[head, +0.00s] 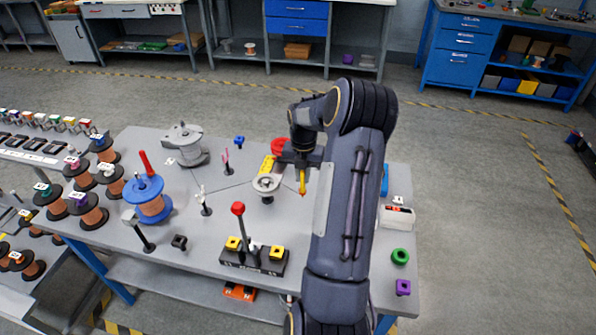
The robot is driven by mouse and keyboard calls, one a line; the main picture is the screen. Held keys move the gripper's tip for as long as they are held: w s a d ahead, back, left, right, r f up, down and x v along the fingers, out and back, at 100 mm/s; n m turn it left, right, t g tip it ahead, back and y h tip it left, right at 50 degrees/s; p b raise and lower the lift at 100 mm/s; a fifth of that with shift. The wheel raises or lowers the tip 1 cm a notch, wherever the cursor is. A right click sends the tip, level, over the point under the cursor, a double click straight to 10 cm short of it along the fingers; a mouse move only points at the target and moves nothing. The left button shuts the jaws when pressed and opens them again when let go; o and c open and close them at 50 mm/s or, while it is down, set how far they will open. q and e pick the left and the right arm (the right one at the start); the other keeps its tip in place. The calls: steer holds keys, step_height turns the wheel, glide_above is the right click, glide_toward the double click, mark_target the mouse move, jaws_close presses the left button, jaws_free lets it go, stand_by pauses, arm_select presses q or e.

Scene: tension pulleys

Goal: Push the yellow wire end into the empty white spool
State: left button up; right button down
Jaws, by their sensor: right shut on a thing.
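My right gripper (301,165) is shut on the yellow wire end (302,181), a slim yellow piece that points down above the table (215,235). A pale white-grey spool (266,186) with a round top flange stands just left of the gripper, and no wire shows on it. The yellow wire end is to the right of the spool and apart from it. My own right arm hides part of the table's right side. My left gripper is not in view.
A blue spool with copper wire (150,203) and a grey machine (186,144) stand to the left. A black base with a red-knobbed lever (239,210) stands in front. Thin posts (204,205) hold a wire line. A green ring (400,256) lies at right.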

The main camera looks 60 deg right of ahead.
steer(key=s+a, duration=0.3)
steer(key=s, duration=0.6)
stand_by(0.4)
steer(key=shift+s+a+r, duration=0.1)
step_height(320, 180, up, 8)
steer(key=p, duration=0.7)
stand_by(0.4)
